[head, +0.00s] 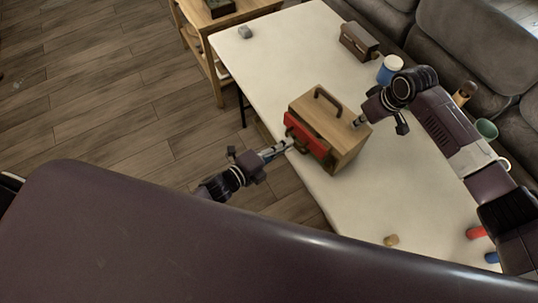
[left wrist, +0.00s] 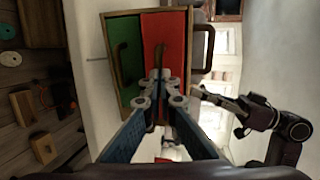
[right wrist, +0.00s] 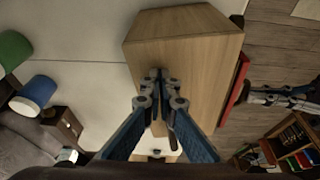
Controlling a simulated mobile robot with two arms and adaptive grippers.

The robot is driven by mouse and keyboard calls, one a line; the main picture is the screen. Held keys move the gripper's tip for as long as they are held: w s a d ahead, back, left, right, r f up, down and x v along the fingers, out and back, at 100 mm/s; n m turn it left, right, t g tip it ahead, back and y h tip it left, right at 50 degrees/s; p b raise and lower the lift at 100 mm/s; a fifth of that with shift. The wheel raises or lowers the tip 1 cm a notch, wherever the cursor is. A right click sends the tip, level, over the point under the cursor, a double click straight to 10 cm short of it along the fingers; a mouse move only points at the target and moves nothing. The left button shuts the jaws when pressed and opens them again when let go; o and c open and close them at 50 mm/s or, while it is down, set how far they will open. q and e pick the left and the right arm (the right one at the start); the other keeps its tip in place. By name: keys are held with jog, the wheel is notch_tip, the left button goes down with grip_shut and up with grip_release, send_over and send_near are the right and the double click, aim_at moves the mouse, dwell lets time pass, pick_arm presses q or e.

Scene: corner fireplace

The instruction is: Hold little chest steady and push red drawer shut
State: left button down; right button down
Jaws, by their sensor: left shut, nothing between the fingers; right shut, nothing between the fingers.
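The little chest (head: 347,142) is a light wooden box with a dark handle on top, standing on the cream table. Its red drawer (head: 303,136) faces left and stands out a little from the body; the right wrist view shows its red edge (right wrist: 237,88) apart from the chest. A green drawer (left wrist: 125,60) lies beside it, flush or nearly so. My left gripper (head: 288,144) is shut and empty, its tips at the red drawer's front by the handle. My right gripper (head: 358,122) is shut and empty, its tips at the chest's opposite wall (right wrist: 185,55). Exact contact is hard to tell.
A grey block (head: 245,32), a dark box (head: 358,44), a blue cup (head: 390,70) and a green cup (head: 487,128) are around the table (head: 290,60). Small pieces, one tan (head: 391,240), lie near the front. A sofa (head: 470,45) lines the right side.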

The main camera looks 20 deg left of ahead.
aim_at(300, 134)
pick_arm(q)
jog(key=x, duration=0.3)
jog(key=shift+w+d+r, duration=0.15)
jog(key=shift+r, duration=0.2)
pick_arm(e)
jog(key=shift+s+f, duration=0.25)
jog(key=shift+f, duration=0.15)
pick_arm(q)
jog(key=v, duration=1.4)
jog(key=shift+r, duration=0.1)
pick_arm(e)
jog(key=shift+r, duration=0.1)
